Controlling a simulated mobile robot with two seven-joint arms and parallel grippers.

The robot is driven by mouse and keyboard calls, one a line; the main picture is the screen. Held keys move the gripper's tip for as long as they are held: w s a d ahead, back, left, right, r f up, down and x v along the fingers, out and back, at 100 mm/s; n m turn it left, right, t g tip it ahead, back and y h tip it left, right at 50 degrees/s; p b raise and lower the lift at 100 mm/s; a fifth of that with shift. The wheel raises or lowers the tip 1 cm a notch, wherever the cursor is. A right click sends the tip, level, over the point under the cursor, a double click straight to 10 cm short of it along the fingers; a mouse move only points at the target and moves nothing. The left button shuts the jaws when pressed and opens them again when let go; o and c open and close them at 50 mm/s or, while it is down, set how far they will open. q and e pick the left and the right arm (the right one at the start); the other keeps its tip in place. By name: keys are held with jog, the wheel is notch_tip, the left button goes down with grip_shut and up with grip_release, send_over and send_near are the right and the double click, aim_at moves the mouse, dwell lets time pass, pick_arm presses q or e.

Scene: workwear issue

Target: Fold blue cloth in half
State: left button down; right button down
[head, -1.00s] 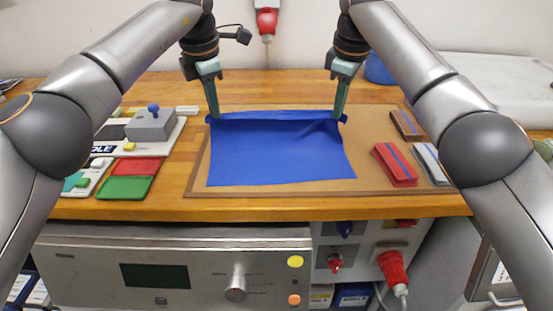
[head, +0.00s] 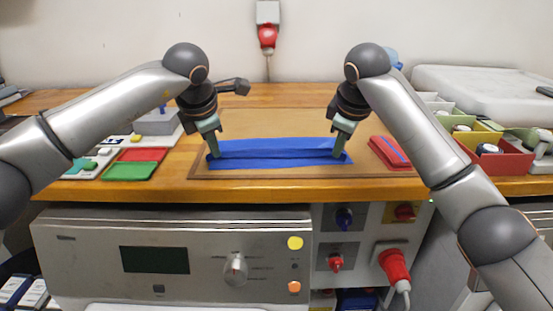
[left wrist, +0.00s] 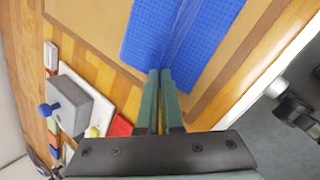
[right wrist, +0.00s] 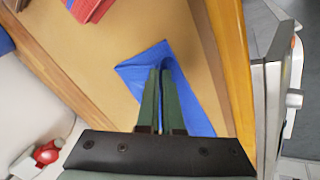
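The blue cloth (head: 278,147) lies on the brown board as a wide, narrow band, with its far part brought over towards the near edge and a crease running across. My left gripper (head: 215,156) is at the cloth's left end, and my right gripper (head: 340,154) is at its right end. In the left wrist view the fingers (left wrist: 160,73) are close together on the cloth (left wrist: 185,30). In the right wrist view the fingers (right wrist: 160,70) are close together with a corner of the cloth (right wrist: 195,108) around them. The fingertips are partly hidden by cloth.
The brown board (head: 290,120) is bare behind the cloth. Red (head: 142,155) and green (head: 130,171) trays and a grey block (head: 158,122) stand to the left. A red folded strap-like item (head: 388,152) and small bins (head: 497,160) are to the right.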

pick_arm(q)
jog(key=shift+w+a+f, duration=0.1)
jog(key=shift+a+f, duration=0.05)
jog(key=shift+a, duration=0.15)
pick_arm(e)
jog(key=shift+d+f, duration=0.1)
jog(key=shift+d, duration=0.2)
pick_arm(q)
jog(key=c, duration=0.7)
grip_release()
jog(key=shift+d, duration=0.2)
pick_arm(e)
jog(key=c, duration=0.7)
grip_release()
jog(key=shift+a, duration=0.2)
pick_arm(q)
jog(key=v, duration=0.7)
jog(key=s+v, duration=0.1)
jog(key=v, duration=0.3)
jog(key=shift+f, duration=0.3)
pick_arm(e)
jog(key=v, duration=0.7)
jog(key=s+v, duration=0.1)
jog(key=v, duration=0.2)
jog(key=shift+s, duration=0.15)
pick_arm(q)
jog(key=shift+c, duration=0.3)
pick_arm(e)
jog(key=shift+c, duration=0.3)
